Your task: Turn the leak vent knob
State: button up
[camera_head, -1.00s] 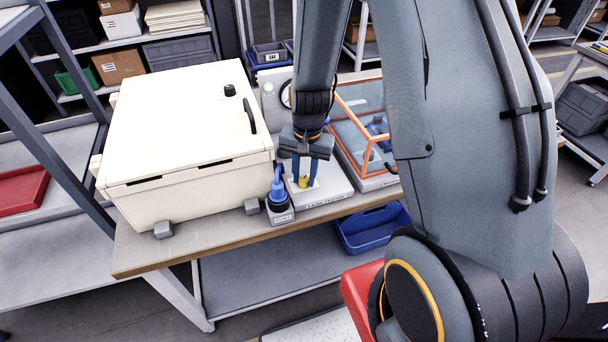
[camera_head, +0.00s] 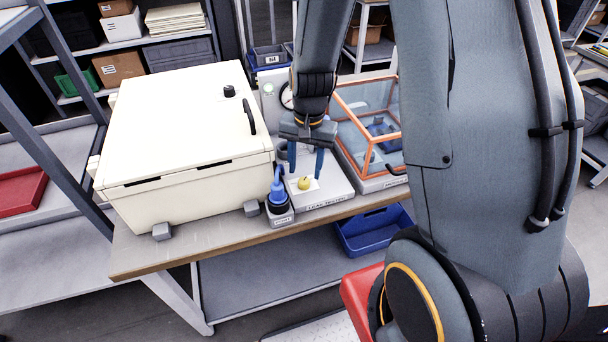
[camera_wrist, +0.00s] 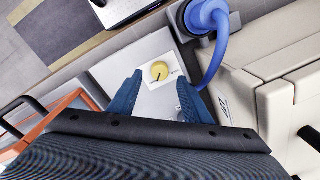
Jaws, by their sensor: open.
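The leak vent knob (camera_head: 305,183) is a small round yellow knob on a white plate on top of the grey leak tester (camera_head: 329,191). In the wrist view the knob (camera_wrist: 159,71) shows a dark pointer line aimed to its lower left. My gripper (camera_head: 306,174) is open, with its two blue fingers spread above and behind the knob. In the wrist view my gripper (camera_wrist: 157,88) has its fingertips on either side below the knob, apart from it. Nothing is between the fingers.
A blue hose fitting in a grey holder (camera_head: 279,203) stands close left of the knob. A large cream box (camera_head: 180,130) is farther left. An orange-framed clear enclosure (camera_head: 368,125) stands on the right. A blue bin (camera_head: 372,232) sits below the bench edge.

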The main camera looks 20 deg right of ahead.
aim_at(306, 181)
jog(key=shift+s+r+b, duration=0.1)
jog(key=shift+r+b, duration=0.2)
jog(key=shift+r, duration=1.6)
jog(key=s+r+n+t+b, duration=0.1)
jog(key=s+r+n+b, duration=0.1)
jog(key=s+r+n, duration=0.2)
jog(key=s+n, duration=0.3)
jog(key=s, duration=0.3)
jog(key=shift+r+b, duration=0.2)
jog(key=shift+b, duration=0.2)
